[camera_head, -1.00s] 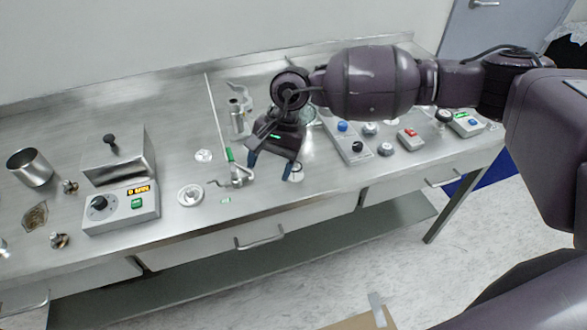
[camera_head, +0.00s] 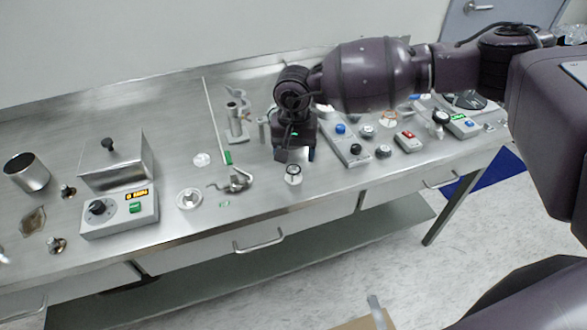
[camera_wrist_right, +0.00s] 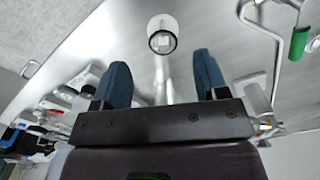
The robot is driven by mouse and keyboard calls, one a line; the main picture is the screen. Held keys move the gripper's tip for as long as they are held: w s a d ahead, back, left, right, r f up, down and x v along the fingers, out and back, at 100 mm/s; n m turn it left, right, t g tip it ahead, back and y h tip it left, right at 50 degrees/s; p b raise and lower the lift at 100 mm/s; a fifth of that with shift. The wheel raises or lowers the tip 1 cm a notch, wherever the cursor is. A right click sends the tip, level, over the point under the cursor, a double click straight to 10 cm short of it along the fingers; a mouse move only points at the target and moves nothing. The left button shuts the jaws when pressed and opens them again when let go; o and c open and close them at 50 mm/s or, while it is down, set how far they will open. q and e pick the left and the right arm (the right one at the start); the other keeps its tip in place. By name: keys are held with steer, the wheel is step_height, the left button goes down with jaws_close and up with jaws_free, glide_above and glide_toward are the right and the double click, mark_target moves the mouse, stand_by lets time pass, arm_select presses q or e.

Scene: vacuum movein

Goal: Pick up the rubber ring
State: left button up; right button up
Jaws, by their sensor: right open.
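A dark ring, which looks like the rubber ring (camera_wrist_right: 163,43), shows on the end of a small pale cylinder (camera_wrist_right: 168,23) in the right wrist view. The same small ringed piece (camera_head: 293,174) stands near the front of the steel bench in the head view. My right gripper (camera_head: 294,156) points down just behind it. Its two blue fingers are apart in the wrist view (camera_wrist_right: 161,62), with nothing held between them. The ring lies beyond the fingertips, roughly centred between them. I cannot tell the height of the fingertips above the bench. My left gripper is not in view.
A metal stand with clamp (camera_head: 237,115) and a green-marked rod (camera_head: 228,157) are left of the gripper. A blue-knobbed control panel (camera_head: 341,143) is close on its right. A white round part (camera_head: 190,199) and a heater box (camera_head: 120,212) stand further left.

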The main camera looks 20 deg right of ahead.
step_height(320, 180, down, 5)
steer(key=shift+w, duration=0.15)
stand_by(0.5)
steer(key=shift+f, duration=0.2)
stand_by(0.4)
steer(key=c, duration=0.9)
steer(key=shift+r, duration=0.1)
